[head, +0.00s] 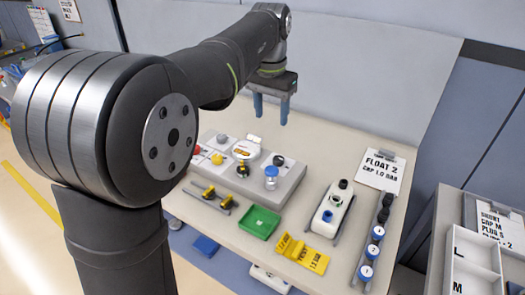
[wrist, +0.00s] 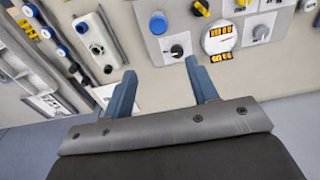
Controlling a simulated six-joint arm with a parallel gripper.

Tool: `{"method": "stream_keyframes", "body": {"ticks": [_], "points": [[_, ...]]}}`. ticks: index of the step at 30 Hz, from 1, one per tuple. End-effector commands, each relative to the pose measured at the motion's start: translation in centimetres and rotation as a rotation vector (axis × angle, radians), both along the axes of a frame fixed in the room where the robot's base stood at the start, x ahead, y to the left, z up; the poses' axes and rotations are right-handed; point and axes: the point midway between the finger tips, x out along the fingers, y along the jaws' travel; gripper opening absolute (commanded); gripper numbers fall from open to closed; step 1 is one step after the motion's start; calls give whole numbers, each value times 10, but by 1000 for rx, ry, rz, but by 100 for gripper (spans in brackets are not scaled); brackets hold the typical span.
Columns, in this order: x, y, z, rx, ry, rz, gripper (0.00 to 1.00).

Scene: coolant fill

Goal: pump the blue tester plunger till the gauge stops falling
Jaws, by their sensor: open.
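The blue tester plunger (head: 271,172) is a blue-topped knob with a clear or pale body, standing on the front right of a grey console (head: 285,190). It also shows in the wrist view (wrist: 158,23), beyond my fingertips and apart from them. A round white gauge (head: 240,150) sits on the console's back part; it also shows in the wrist view (wrist: 217,38), but its needle is too small to read. My gripper (head: 271,118) is open and empty, raised behind and above the console. Its two blue fingers (wrist: 160,68) are wide apart in the wrist view.
A black knob (wrist: 177,50) stands close to the plunger. The console also has red and yellow knobs (head: 217,158). A green tray (head: 262,222), yellow tag (head: 303,253), white device (head: 331,215) and rack of blue-capped bottles (head: 355,270) lie in front and right. The back table strip is clear.

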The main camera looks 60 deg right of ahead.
Motion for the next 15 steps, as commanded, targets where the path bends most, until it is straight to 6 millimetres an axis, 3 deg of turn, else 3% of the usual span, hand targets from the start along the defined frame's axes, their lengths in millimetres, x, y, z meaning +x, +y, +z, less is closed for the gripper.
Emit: {"method": "stream_keyframes", "body": {"ticks": [1,8,15], "points": [[0,5,-2,-27,1,0,43],[-2,22,-18,-166,3,0,0],[-3,31,-26,-234,-1,3,0]]}}
